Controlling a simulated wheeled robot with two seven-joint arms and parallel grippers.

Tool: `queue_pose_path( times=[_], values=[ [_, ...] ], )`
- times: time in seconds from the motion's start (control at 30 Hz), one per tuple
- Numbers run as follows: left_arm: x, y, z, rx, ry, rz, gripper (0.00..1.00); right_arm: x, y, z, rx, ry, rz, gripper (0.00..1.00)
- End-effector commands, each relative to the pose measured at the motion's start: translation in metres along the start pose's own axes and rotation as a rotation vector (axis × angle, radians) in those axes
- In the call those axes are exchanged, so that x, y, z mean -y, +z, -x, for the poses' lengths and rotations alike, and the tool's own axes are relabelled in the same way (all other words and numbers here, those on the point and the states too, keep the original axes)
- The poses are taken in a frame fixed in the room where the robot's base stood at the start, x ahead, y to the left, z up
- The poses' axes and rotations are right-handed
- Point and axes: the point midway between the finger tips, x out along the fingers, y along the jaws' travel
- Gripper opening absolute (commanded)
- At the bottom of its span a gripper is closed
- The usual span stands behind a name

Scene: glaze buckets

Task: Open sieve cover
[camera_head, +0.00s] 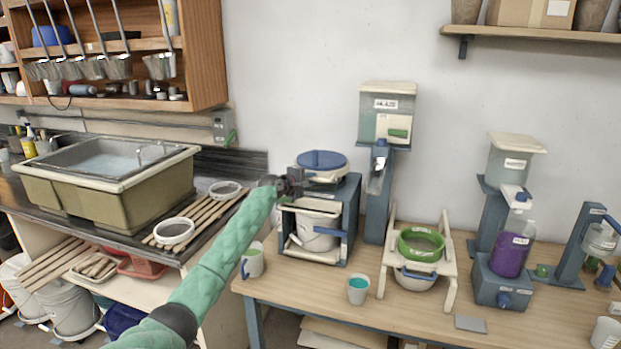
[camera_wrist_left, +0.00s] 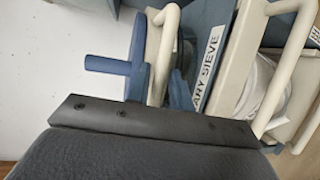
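The rotary sieve (camera_head: 322,222) is a blue-grey frame on the wooden table, with a white bucket (camera_head: 318,232) inside it. A round blue cover (camera_head: 322,160) lies on its top. My left gripper (camera_head: 297,181) is dark and small at the upper left front of the sieve, below and left of the cover. Whether its fingers touch anything is unclear. In the left wrist view, the label plate (camera_wrist_left: 207,70) reads "ARY SIEVE", beside white tube handles and a blue bar (camera_wrist_left: 108,66). The gripper's fingers are not clear there. My right gripper is not in view.
A green sieve (camera_head: 420,243) sits on a white stand to the right. A cup of teal liquid (camera_head: 357,290) and a mug (camera_head: 252,262) stand near the sieve. A tall dispenser (camera_head: 388,115) rises behind. A sink (camera_head: 105,180) is at the left.

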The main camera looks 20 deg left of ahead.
Motion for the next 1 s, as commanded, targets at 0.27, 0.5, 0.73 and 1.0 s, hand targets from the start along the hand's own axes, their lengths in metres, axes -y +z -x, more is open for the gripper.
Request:
queue_pose_path(
  times=[0.27, 0.5, 0.73, 1.0],
  values=[
    [-0.0002, -0.0006, -0.0042, -0.001, 0.0, -0.001, 0.21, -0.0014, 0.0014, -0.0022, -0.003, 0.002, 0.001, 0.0],
    [0.0001, -0.0004, -0.0041, -0.001, 0.0, -0.001, 0.0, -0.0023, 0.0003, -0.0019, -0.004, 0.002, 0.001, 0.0],
    [-0.0005, -0.0003, -0.0045, 0.0, -0.003, 0.0, 0.0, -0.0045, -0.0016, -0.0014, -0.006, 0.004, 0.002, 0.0],
    [-0.0087, -0.0017, -0.008, 0.0, -0.026, 0.01, 0.0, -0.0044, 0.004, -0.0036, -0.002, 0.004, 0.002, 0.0]
  ],
)
